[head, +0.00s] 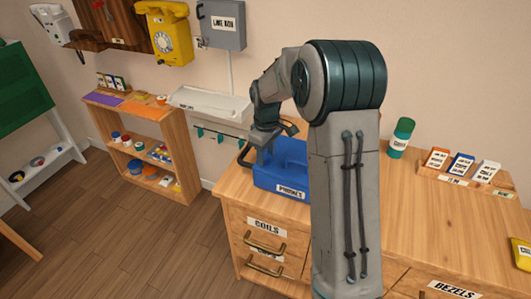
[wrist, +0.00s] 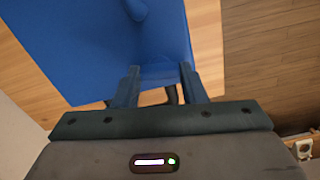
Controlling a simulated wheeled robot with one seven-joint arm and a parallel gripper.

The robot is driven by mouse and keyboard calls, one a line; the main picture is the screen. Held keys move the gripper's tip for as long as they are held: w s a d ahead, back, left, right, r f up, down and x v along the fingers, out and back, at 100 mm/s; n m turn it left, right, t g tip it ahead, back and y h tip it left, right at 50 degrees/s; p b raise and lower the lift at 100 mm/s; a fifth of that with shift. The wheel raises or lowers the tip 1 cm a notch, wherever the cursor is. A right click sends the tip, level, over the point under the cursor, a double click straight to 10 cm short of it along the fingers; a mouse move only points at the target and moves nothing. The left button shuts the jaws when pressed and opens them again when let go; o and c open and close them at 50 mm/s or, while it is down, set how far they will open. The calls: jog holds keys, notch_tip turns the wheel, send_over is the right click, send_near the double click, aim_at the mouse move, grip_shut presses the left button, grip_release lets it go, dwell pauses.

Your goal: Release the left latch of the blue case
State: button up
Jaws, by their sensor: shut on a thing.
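The blue case (head: 282,172), labelled on its front, sits on the wooden cabinet top (head: 228,187) at its left end. My gripper (head: 262,146) is at the case's left end, pointing down at it. In the wrist view, the case (wrist: 95,45) fills much of the upper left, and my gripper (wrist: 160,84) has one finger on each side of a blue part (wrist: 160,74) of the case. The fingers are shut on this part. I cannot make out whether it is the left latch; the arm and fingers hide the detail there.
A green bottle (head: 401,137) and a rack of small boxes (head: 464,182) stand right of the case. A white tray (head: 210,104) is on the wall behind. Drawers (head: 262,242) are below the case. A yellow wall phone (head: 168,37) hangs at the back left.

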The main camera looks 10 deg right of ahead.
jog(key=shift+n, duration=1.1)
jog(key=o, duration=1)
notch_tip(320, 180, up, 14)
